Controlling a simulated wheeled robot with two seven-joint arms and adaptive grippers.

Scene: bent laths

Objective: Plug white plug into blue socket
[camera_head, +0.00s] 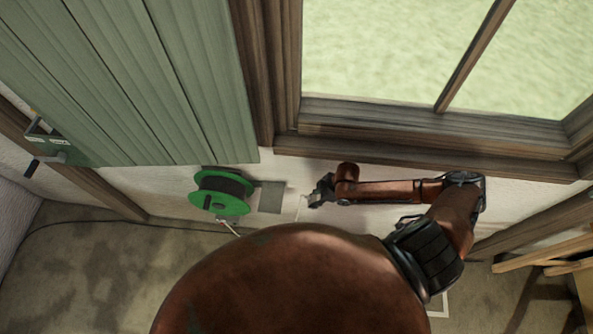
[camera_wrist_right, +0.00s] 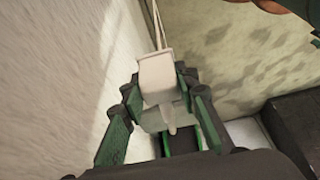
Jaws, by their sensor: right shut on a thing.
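The white plug (camera_wrist_right: 157,73) shows in the right wrist view between the two fingers of my right gripper (camera_wrist_right: 160,92), which is shut on it. Its white cord runs up and away along the wall. In the head view my right gripper (camera_head: 319,190) is close to the wall below the window, pointing left. The plug is too small there to make out clearly; a thin pale line hangs just left of the fingers. I cannot make out a blue socket in either view. My left gripper is not in view.
A green cable reel (camera_head: 222,203) is at the wall left of my gripper, with a grey panel (camera_head: 271,197) between them. The window sill (camera_head: 420,160) runs above my arm. A green door (camera_head: 125,85) is at upper left. Wooden pieces (camera_head: 545,252) stand at right.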

